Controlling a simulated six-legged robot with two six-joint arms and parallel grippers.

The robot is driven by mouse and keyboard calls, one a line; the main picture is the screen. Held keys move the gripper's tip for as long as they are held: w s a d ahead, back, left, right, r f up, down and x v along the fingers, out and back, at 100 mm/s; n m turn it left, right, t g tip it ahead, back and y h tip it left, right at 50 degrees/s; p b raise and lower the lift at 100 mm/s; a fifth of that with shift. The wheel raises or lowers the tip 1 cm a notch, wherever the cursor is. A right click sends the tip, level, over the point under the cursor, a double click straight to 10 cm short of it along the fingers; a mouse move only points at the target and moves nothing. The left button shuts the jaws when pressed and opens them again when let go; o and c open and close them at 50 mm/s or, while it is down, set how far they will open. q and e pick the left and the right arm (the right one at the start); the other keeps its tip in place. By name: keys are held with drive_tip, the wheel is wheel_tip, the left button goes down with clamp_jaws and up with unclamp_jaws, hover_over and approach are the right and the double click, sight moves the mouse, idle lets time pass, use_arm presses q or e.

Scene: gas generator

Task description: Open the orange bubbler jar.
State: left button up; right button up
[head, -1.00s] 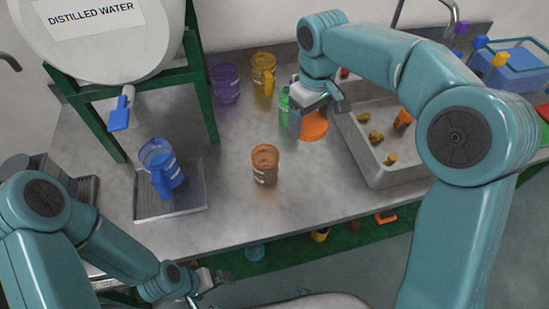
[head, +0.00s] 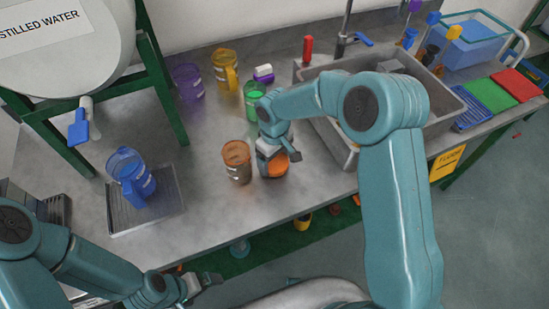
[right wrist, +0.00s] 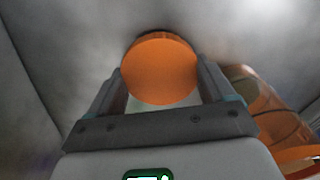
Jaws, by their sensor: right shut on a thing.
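The orange bubbler jar shows as an orange lid (right wrist: 160,72) in the right wrist view, set between both fingers. In the head view the jar (head: 281,165) is on or just above the counter, partly hidden by my gripper; I cannot tell whether it touches. My right gripper (head: 272,152) is shut on it, with a finger on each side of the orange top in the right wrist view (right wrist: 160,88). My left gripper (head: 208,281) hangs low in front of the counter, away from the jar; its finger gap is unclear.
A clear orange-brown jug (head: 237,162) stands close left of the jar. A blue jug (head: 130,178) is at left. The sink (head: 440,102) lies right.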

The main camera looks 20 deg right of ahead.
drive_tip(key=shift+f, duration=0.25)
drive_tip(key=shift+s, duration=0.1)
